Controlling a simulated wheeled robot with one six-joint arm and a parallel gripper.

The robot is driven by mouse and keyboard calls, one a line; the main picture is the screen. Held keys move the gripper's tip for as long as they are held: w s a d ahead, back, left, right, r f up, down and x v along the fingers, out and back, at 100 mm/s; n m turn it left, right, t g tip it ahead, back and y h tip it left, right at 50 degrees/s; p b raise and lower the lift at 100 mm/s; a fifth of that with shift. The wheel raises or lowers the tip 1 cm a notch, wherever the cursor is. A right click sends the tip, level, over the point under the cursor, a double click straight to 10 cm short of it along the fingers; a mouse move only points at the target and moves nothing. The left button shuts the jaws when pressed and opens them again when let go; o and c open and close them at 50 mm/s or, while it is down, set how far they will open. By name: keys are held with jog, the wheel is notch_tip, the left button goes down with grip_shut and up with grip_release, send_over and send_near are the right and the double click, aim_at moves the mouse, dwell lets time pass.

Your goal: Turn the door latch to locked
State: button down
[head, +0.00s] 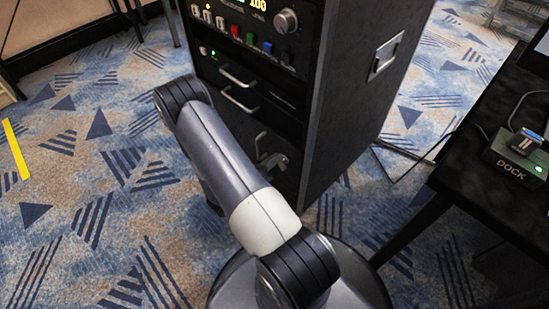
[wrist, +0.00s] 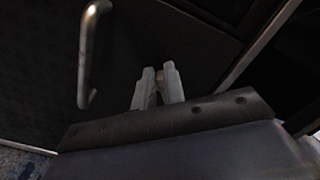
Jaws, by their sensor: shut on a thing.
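The rack cabinet's lower black door (head: 243,126) faces my arm. In the wrist view, my gripper (wrist: 158,80) is close to the dark door panel, to the right of a vertical metal pull handle (wrist: 93,50). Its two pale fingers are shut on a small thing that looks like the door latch. The fingers cover most of the latch, so its angle cannot be read. In the head view, a small grey shape beside the pull handle (head: 260,143) may be the latch or a fingertip. My arm hides part of the door's left side.
Drawers with bar handles (head: 238,77) and a control panel (head: 243,30) are above the door. A black table (head: 466,170) with a dock (head: 520,152) stands at the right. Patterned carpet (head: 90,150) is open at the left.

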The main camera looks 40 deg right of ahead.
jog(key=n, duration=0.3)
jog(key=f+n+p, duration=0.1)
jog(key=n, duration=0.2)
jog(key=w+f+n, duration=0.1)
jog(key=n, duration=0.3)
dwell(0.5)
jog(key=c, duration=1.5)
grip_release()
jog(key=shift+a, duration=0.1)
jog(key=a, duration=0.3)
jog(key=a+p, duration=0.1)
jog(key=a, duration=0.3)
jog(key=s+a+p, duration=0.1)
jog(key=a, duration=0.2)
jog(key=shift+a, duration=0.35)
jog(key=shift+d, duration=0.1)
